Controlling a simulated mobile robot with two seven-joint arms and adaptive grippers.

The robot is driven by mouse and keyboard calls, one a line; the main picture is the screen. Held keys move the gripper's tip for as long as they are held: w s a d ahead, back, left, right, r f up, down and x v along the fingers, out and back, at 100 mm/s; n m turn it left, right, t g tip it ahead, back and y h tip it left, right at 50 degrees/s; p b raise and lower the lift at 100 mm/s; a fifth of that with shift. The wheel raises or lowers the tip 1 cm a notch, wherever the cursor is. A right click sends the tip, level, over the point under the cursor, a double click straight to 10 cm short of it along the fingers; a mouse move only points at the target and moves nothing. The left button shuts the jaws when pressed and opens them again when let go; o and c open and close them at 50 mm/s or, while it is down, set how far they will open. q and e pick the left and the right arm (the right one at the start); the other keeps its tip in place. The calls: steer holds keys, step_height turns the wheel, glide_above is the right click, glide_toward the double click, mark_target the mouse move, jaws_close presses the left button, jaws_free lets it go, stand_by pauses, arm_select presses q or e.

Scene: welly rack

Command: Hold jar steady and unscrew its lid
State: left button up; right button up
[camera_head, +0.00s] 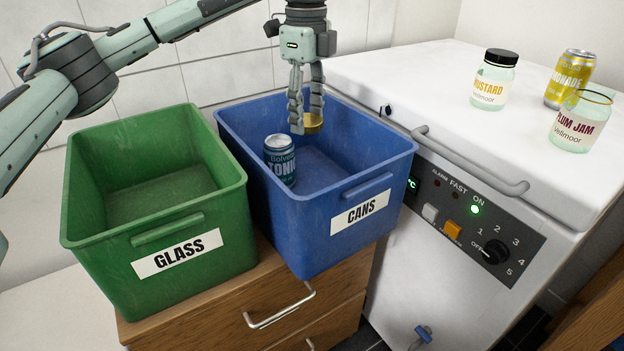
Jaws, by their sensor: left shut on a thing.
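My left gripper (306,112) points down over the blue CANS crate (250,215), its fingers shut on a gold lid (314,123). The lid is inside or just above the crate's opening; its exact height is hard to tell. A glass jar labelled PLUM JAM (577,124) stands upright on the white appliance top at the right, with no lid on it. A glass jar labelled MUSTARD (491,82) stands upright to its left with a black lid (501,57) on. My right gripper is out of view.
A yellow lemonade can (569,79) stands behind the plum jam jar. A tonic can (280,160) is in the blue crate. The green GLASS crate (155,232) looks empty. Both crates stand on a wooden drawer unit (230,312), beside the white appliance (400,85) with a front rail (470,163).

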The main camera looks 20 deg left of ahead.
mark_target(307, 194)
arm_select(q)
step_height(307, 194, down, 16)
steer(key=shift+s+r, duration=0.1)
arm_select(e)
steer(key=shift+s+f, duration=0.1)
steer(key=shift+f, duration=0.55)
arm_select(q)
steer(key=shift+f, duration=0.25)
steer(key=o, duration=1.3)
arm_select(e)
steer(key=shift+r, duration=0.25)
